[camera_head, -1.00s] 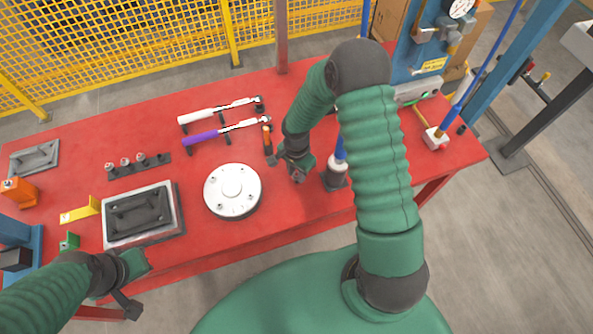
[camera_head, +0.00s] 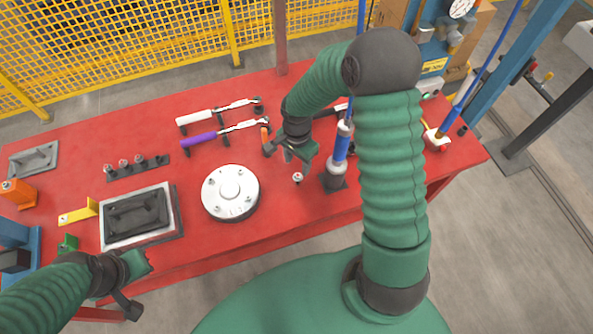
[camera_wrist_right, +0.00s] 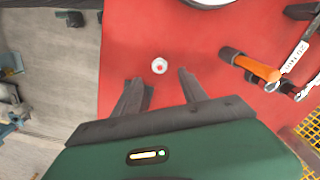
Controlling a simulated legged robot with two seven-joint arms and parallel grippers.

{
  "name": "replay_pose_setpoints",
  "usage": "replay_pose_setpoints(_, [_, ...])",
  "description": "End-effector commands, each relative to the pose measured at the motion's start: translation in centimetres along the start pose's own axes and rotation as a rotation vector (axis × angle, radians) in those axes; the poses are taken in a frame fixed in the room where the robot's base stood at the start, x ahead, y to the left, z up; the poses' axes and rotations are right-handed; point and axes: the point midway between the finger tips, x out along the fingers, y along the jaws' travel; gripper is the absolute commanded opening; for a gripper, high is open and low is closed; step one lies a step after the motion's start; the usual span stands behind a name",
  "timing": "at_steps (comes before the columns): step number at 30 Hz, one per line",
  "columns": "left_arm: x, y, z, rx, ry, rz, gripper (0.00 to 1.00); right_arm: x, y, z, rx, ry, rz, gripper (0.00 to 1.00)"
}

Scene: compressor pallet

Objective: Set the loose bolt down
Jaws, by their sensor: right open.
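The loose bolt (camera_head: 298,177) stands on the red table, right of the round silver cover (camera_head: 231,192). In the right wrist view the bolt (camera_wrist_right: 159,66) shows from above as a small pale round head with a reddish centre. My right gripper (camera_head: 295,158) is open and empty, just behind and above the bolt. In the right wrist view its two fingers (camera_wrist_right: 159,77) are spread apart, with the bolt beyond their tips and not touched. My left gripper (camera_head: 132,283) hangs at the table's front left edge; its jaw opening is unclear.
A blue-and-grey upright tool (camera_head: 340,150) stands close right of the bolt. An orange-handled tool (camera_head: 266,138) lies behind it, near my right gripper. Two ratchet wrenches (camera_head: 230,131) lie further back. Red table (camera_head: 265,245) in front of the bolt is clear.

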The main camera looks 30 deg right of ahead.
Motion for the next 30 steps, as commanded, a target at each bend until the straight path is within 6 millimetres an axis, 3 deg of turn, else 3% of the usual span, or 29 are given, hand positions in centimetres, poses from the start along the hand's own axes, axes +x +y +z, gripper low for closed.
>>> replay_pose_setpoints(3, [0.2, 0.0, 0.1, 0.0, 0.0, 0.0, 0.0, -2.8, -0.1, -0.1, 0.001, 0.002, -0.003, 0.5])
replay_pose_setpoints(10, [0.3, 0.0, 0.1, 0.0, 0.0, 0.0, 0.0, -5.5, 0.3, 0.8, -0.074, 0.008, -0.007, 0.5])
replay_pose_setpoints(13, [0.3, 0.0, 0.1, 0.0, 0.0, 0.0, 0.0, -7.0, 1.4, 3.0, -0.338, 0.038, -0.038, 0.5])
replay_pose_setpoints(18, [0.3, 0.0, 0.1, 0.0, 0.0, 0.0, 0.0, -9.3, 4.9, 7.5, -0.936, 0.125, -0.115, 0.5])
replay_pose_setpoints(21, [0.3, 0.0, 0.1, 0.0, 0.0, 0.0, 0.0, -9.8, 6.4, 9.2, -1.171, 0.168, -0.145, 0.5])
replay_pose_setpoints(24, [0.3, 0.0, 0.1, 0.0, 0.0, 0.0, 0.0, -9.9, 6.9, 9.7, -1.272, 0.188, -0.155, 0.5])
replay_pose_setpoints(30, [0.3, 0.0, 0.1, 0.0, 0.0, 0.0, 0.0, -9.9, 6.9, 9.7, -1.283, 0.189, -0.155, 0.5])
